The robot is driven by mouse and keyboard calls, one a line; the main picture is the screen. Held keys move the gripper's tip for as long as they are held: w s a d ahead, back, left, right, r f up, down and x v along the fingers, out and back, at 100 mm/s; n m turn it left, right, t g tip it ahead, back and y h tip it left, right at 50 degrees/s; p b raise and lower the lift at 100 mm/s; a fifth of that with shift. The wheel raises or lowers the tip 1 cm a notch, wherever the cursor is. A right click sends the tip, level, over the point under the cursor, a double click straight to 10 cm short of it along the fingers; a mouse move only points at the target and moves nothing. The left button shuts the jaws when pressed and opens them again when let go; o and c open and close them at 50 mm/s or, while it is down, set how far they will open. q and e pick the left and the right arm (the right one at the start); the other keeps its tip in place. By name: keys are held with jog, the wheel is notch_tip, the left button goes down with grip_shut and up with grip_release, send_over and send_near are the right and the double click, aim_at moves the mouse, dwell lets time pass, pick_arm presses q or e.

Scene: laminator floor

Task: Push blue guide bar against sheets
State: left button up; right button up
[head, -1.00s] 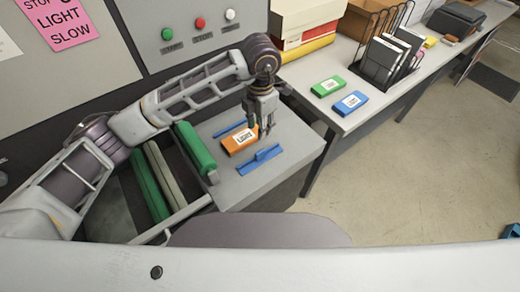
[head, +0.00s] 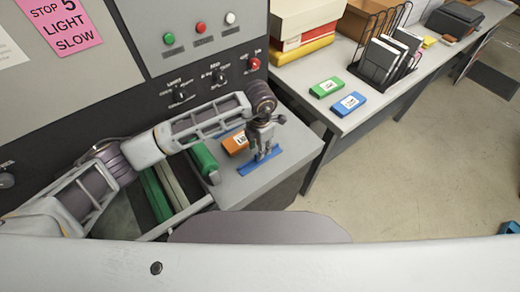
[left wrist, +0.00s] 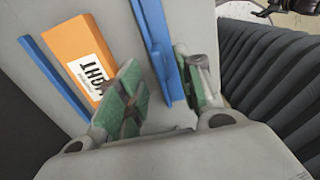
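The blue guide bar (head: 246,169), with a raised fin, lies on the grey feed table (head: 285,160). It also shows in the left wrist view (left wrist: 158,45). An orange pack labelled LIGHT (head: 234,146), seemingly the sheets, lies beyond it; a gap of bare table separates them in the left wrist view (left wrist: 78,55). A second, thin blue strip (left wrist: 52,75) runs along the pack's other side. My left gripper (head: 264,156) points down over the guide bar. Its green-padded fingers (left wrist: 165,92) are apart, one on each side of the bar. My right gripper is not in view.
Green rollers (head: 204,160) stand left of the feed table. A control panel (head: 205,80) with knobs and buttons rises behind my arm. On the side bench are a green pack (head: 326,88), a blue pack (head: 349,103) and a wire rack with binders (head: 385,62).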

pick_arm(q)
jog(key=shift+f, duration=1.55)
grip_shut()
